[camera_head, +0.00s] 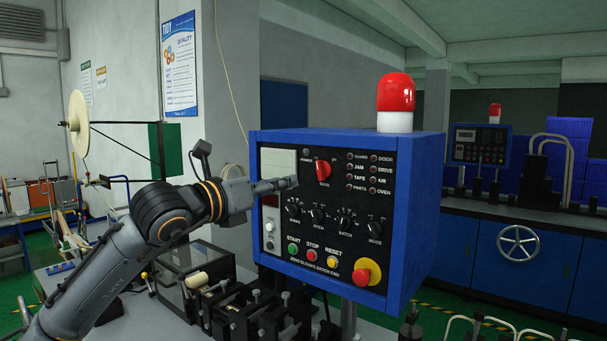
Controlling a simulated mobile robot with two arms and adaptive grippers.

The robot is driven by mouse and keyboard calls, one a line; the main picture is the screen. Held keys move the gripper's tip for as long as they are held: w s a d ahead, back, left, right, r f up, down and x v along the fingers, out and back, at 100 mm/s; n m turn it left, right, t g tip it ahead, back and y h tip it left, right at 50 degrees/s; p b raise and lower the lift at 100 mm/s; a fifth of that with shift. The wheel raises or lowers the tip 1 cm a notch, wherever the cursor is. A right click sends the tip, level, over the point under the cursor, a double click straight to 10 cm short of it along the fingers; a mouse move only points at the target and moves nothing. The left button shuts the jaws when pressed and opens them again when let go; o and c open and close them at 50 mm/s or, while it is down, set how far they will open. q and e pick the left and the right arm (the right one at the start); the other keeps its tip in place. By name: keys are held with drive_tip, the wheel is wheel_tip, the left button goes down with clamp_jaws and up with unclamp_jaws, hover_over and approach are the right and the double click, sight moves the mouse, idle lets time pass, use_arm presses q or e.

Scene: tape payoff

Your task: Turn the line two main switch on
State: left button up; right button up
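The control box is blue with a black front panel (374,214). Its red rotary main switch (323,170) sits in the upper middle of the panel, under a small label I cannot read clearly. My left gripper (292,183) is in front of the panel, just left of the switch and a little lower, with its fingers pointing right toward it. A gap shows between fingertips and switch in the picture. The fingers overlap from this side, so I cannot tell whether they are open or shut. My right gripper is not in view.
The panel also has black knobs (344,222), start, stop and reset buttons, and a red emergency stop (362,277) on yellow. A red beacon (395,93) tops the box. Black machine parts (260,310) stand below. A second blue control box (480,147) is behind, right.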

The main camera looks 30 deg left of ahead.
use_arm(q)
drive_tip(key=a, duration=0.1)
drive_tip(key=p, duration=0.8)
approach(318, 172)
drive_tip(key=shift+y, duration=0.4)
drive_tip(key=w, duration=0.2)
drive_tip(key=w+d, duration=0.1)
drive_tip(key=w, duration=0.4)
drive_tip(key=shift+d+r, duration=0.2)
drive_tip(key=shift+d, duration=0.15)
drive_tip(key=shift+w+f, duration=0.15)
drive_tip(key=shift+w, duration=0.4)
